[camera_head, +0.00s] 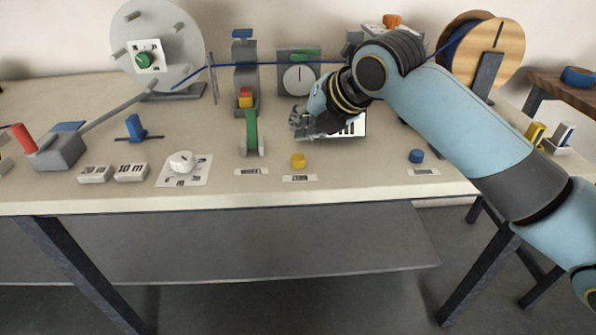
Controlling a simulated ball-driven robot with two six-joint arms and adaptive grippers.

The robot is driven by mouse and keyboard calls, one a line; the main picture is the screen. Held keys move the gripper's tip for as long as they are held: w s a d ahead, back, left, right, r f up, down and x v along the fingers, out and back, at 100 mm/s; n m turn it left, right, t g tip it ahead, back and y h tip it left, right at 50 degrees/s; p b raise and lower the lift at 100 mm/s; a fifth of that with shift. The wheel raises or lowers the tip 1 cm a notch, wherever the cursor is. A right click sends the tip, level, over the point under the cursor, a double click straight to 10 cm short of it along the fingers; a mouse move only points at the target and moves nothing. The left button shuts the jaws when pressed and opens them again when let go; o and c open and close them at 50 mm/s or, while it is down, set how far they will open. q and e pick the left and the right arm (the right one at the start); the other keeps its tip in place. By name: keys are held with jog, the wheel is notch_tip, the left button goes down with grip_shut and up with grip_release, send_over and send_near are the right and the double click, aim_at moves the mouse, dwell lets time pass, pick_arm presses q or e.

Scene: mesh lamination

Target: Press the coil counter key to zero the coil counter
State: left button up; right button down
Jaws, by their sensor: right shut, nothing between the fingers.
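A short round yellow key (298,160) stands near the front of the bench, with a small label (299,178) too small to read surely. A similar blue key (416,156) stands farther right with its own label; I cannot tell for certain which is the coil counter key. My right gripper (297,124) is shut and empty, behind and above the yellow key and apart from it. A white display with dark marks (354,127), perhaps the counter, is partly hidden by my right gripper. My left gripper is out of view.
A green lever (250,133) stands just left of my right gripper. A rotary knob (182,161) and block labels (130,171) lie left. The bench front between the yellow and blue keys is clear.

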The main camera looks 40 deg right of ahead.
aim_at(302, 156)
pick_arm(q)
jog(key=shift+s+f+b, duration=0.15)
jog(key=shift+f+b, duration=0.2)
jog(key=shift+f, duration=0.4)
pick_arm(e)
jog(key=shift+f, duration=1.2)
jog(key=shift+f, duration=0.1)
jog(key=shift+f, duration=0.35)
pick_arm(q)
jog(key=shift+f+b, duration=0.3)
jog(key=shift+b, duration=0.05)
pick_arm(e)
jog(key=shift+f, duration=0.55)
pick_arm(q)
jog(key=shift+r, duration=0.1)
pick_arm(e)
jog(key=shift+r, duration=0.15)
pick_arm(q)
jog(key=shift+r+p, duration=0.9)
jog(key=shift+p, duration=0.1)
pick_arm(e)
jog(key=shift+r, duration=0.8)
notch_tip(302, 156, up, 5)
jog(key=p, duration=0.5)
jog(key=shift+r, duration=0.1)
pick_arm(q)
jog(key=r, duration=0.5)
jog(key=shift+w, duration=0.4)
